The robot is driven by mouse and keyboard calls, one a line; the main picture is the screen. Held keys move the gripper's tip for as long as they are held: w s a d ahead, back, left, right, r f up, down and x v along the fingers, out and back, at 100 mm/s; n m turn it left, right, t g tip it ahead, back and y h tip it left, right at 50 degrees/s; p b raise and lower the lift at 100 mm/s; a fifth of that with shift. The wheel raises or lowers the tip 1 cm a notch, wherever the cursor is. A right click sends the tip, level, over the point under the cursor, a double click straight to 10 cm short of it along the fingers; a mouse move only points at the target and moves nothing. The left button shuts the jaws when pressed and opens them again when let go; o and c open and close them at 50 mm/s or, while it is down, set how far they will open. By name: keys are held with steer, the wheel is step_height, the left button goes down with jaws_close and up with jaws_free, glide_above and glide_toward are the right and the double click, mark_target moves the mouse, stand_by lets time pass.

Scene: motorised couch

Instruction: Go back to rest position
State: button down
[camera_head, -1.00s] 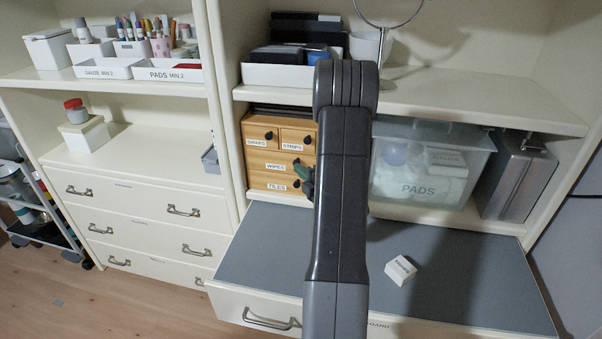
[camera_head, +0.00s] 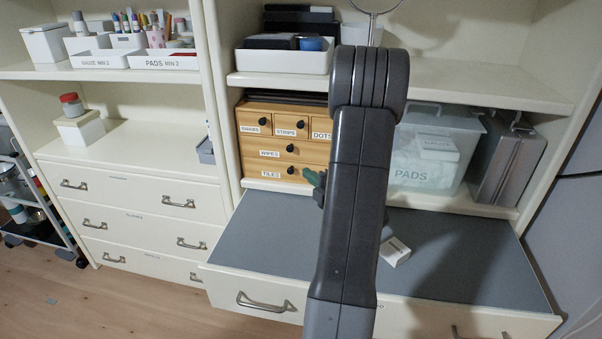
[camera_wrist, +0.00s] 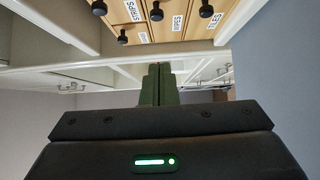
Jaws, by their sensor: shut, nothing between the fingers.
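My gripper (camera_wrist: 160,85) shows in the wrist view as two green fingers pressed together, with nothing between them. In the head view my gripper (camera_head: 314,179) shows only as a small green tip left of my arm, in front of the wooden drawer box. Most of it is hidden behind my arm, which rises through the middle of the picture.
The wooden drawer box (camera_head: 275,153) stands behind my gripper. A clear PADS bin (camera_head: 420,165) and a grey case (camera_head: 506,160) stand to its right. A small white box (camera_head: 395,252) lies on the grey pull-out board (camera_head: 460,250), partly behind my arm.

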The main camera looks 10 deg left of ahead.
steer(key=shift+v, duration=0.9)
